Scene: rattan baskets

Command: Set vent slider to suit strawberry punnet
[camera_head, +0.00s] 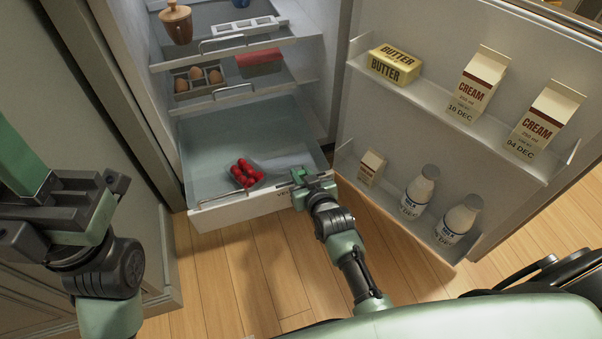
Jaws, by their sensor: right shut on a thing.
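A clear punnet of red strawberries (246,174) sits in the pulled-out crisper drawer (215,128), near its front. The drawer's white front strip (240,209) carries lettering that starts with "VE"; the rest is covered. My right gripper (303,179) is at the right end of this strip, shut on what appears to be the vent slider, which the fingers hide. The slider's setting cannot be read. My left gripper (62,213) is at the left, away from the drawer; whether its jaws are open is unclear.
The fridge door (405,136) stands open at the right, with butter (394,65), cream cartons (478,83) and milk bottles (419,192). Shelves above hold eggs (197,76), a red package (259,62) and a brown lidded pot (176,23). Wooden floor (235,270) lies clear before the drawer.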

